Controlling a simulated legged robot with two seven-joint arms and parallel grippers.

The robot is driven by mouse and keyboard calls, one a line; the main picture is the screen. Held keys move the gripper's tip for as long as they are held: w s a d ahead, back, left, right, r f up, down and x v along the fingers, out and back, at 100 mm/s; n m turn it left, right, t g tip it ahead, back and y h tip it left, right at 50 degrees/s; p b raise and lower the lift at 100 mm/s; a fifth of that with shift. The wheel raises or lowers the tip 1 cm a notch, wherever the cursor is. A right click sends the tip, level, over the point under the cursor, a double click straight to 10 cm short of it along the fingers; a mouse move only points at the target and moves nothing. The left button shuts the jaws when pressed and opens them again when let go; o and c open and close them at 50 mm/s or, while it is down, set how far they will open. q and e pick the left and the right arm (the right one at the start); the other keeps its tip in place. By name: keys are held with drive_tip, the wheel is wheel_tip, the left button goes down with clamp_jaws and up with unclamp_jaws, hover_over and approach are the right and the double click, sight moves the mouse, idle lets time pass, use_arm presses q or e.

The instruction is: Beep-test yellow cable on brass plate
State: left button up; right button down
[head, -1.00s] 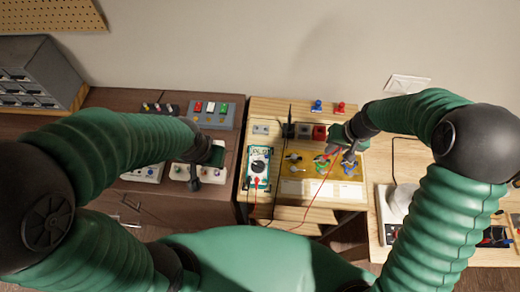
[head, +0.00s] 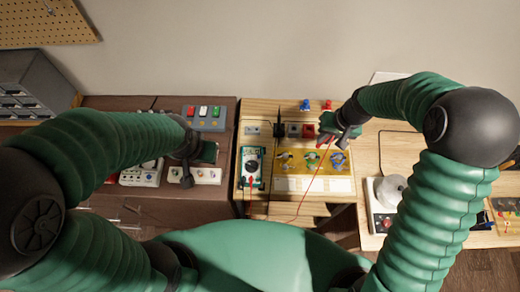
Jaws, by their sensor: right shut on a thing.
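A yellow, brass-coloured plate (head: 298,170) lies on the pale wooden bench, with several small coloured pieces on it. I cannot tell for sure which one is the yellow cable. My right gripper (head: 334,132) is shut on the red probe (head: 326,139), above the back right of the plate and apart from it. A red lead (head: 312,185) hangs from it. The teal-edged multimeter (head: 252,168) lies left of the plate. A black probe (head: 279,118) stands upright behind the plate. My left gripper (head: 187,172) is over a white knobbed box (head: 207,176); its jaws are unclear.
Small blocks (head: 294,130) sit behind the plate. A blue piece (head: 305,105) and a red piece (head: 326,105) stand at the bench's back. A grey box with coloured switches (head: 204,117) is on the dark bench at left. A white round-topped device (head: 385,198) stands at right.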

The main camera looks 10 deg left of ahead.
idle(0.5)
drive_tip(key=a, duration=1)
drive_tip(key=f, duration=0.5)
drive_tip(key=shift+s+d, duration=0.25)
drive_tip(key=shift+s, duration=0.15)
drive_tip(key=shift+s+a+r, duration=0.1)
drive_tip(key=shift+a, duration=0.15)
drive_tip(key=shift+d, duration=0.25)
drive_tip(key=shift+f, duration=0.6)
idle(2.2)
